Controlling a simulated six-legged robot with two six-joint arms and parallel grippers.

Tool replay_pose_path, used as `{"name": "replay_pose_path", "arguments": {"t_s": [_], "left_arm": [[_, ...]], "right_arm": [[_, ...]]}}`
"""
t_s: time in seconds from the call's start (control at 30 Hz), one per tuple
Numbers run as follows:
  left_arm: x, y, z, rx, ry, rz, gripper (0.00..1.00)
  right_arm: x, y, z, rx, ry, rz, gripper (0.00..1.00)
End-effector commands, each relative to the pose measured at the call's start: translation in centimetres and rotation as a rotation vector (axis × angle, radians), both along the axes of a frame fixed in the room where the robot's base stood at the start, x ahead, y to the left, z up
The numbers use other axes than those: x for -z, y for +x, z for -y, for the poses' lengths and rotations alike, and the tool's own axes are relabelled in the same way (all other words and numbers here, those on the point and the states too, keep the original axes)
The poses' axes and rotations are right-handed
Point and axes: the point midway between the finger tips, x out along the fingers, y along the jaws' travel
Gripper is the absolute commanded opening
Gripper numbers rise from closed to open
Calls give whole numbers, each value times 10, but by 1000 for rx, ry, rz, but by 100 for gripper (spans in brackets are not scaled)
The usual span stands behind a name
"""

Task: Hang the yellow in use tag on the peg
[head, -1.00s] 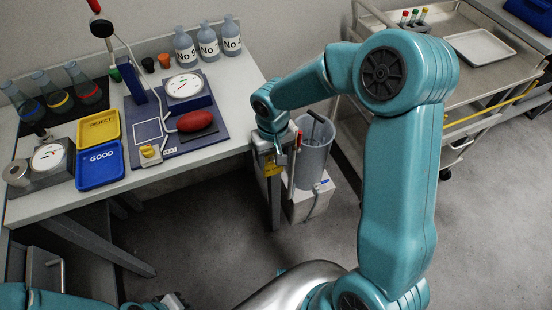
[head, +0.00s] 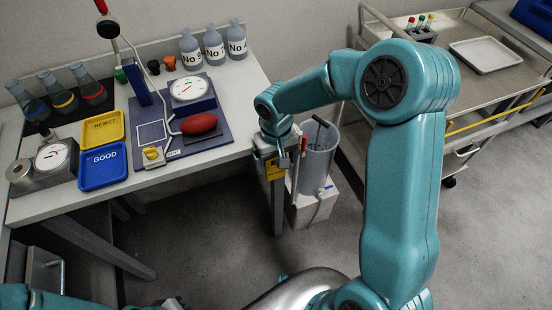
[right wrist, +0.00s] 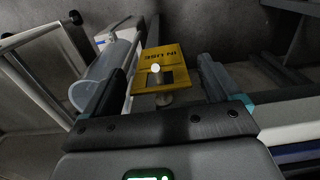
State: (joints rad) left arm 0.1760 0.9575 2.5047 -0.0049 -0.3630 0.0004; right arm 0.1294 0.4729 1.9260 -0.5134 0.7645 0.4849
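The yellow tag (head: 274,169), reading IN USE, is upright by the table's front right corner. In the right wrist view the tag (right wrist: 162,60) shows a dark slot with the pale round end of a peg (right wrist: 156,69) in it. In the head view this gripper (head: 269,160) partly covers the tag. My left gripper (head: 168,304) shows only in part at the bottom edge.
The table (head: 215,150) holds trays, flasks, bottles and gauges. A trolley (head: 440,85) stands behind right.

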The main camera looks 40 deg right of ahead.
Motion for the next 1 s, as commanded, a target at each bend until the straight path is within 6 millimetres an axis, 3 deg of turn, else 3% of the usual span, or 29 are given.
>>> {"name": "replay_pose_path", "arguments": {"t_s": [0.37, 0.47, 0.8, 1.0], "left_arm": [[-1, 0, 0, 0, 0, 0, 0], [-3, 0, 0, 0, 0, 0, 0], [-11, 0, 0, 0, 0, 0, 0], [-14, 0, 0, 0, 0, 0, 0]], "right_arm": [[-7, 1, 0, 0, -1, 3, 93], [-23, 1, 0, 0, 0, 6, 93], [-112, 1, 0, -1, 0, 6, 93], [-149, 1, 0, 0, 0, 3, 93]]}}
